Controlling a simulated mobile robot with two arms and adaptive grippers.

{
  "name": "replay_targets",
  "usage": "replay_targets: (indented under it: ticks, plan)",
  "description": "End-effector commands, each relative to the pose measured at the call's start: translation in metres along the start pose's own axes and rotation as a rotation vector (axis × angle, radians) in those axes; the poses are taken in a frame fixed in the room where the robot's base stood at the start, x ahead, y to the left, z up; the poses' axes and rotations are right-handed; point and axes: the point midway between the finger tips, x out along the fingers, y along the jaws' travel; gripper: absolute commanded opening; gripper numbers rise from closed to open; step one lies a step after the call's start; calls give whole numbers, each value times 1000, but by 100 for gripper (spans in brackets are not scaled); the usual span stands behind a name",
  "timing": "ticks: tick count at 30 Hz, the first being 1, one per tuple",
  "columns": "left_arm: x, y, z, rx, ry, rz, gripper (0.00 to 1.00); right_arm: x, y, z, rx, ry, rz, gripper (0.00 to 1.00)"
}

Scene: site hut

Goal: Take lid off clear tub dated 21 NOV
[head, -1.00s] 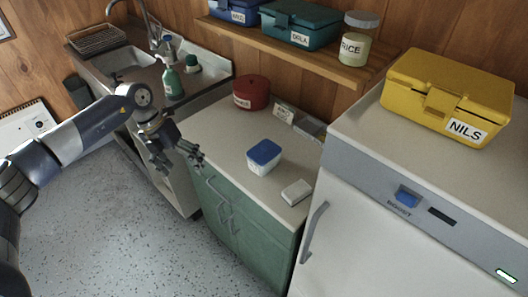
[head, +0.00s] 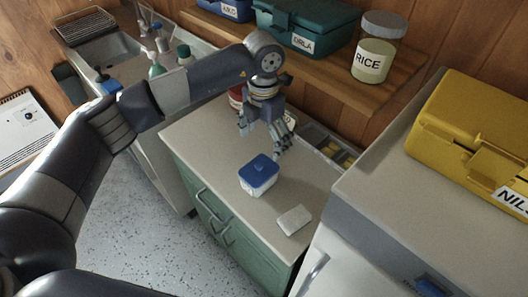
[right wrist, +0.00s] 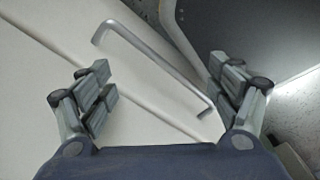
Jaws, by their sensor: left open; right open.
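A small tub with a blue lid (head: 259,170) stands on the counter in the head view. Its pale body (head: 257,187) shows below the lid, and the lid is on. No date can be read on it. My left gripper (head: 261,146) is open and empty, above and just behind the tub, fingers pointing down and apart from the lid. My right gripper (right wrist: 160,95) is open in the right wrist view. A grey bar handle (right wrist: 155,65) on a pale door lies beyond its fingers, and I cannot tell whether it touches.
A white block-like item (head: 294,219) lies on the counter (head: 204,140) right of the tub. A divided tray (head: 327,147) and a red tin (head: 236,97) are behind. A shelf (head: 330,78) holds boxes and a RICE jar (head: 374,57). A yellow NILS box (head: 470,130) stands at right.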

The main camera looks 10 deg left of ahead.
Motion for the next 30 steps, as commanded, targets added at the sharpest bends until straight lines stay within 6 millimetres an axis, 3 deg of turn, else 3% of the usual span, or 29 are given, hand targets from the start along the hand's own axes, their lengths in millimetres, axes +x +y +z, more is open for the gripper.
replay_targets:
  ticks: [15, 21, 28, 30]
  plan:
    - [49, -11, -2, 2, 5, -4, 87, -38, -9, 31, -6, -44, -11, 84]
    - [72, -10, -1, 2, 1, -2, 87, -42, -7, 17, -6, -27, -9, 84]
    - [75, -10, 0, 3, 0, -2, 87, -41, -5, 5, -6, -7, -6, 84]
    - [75, -10, 0, 3, 0, -2, 73, -41, -5, 6, -6, -9, -7, 84]
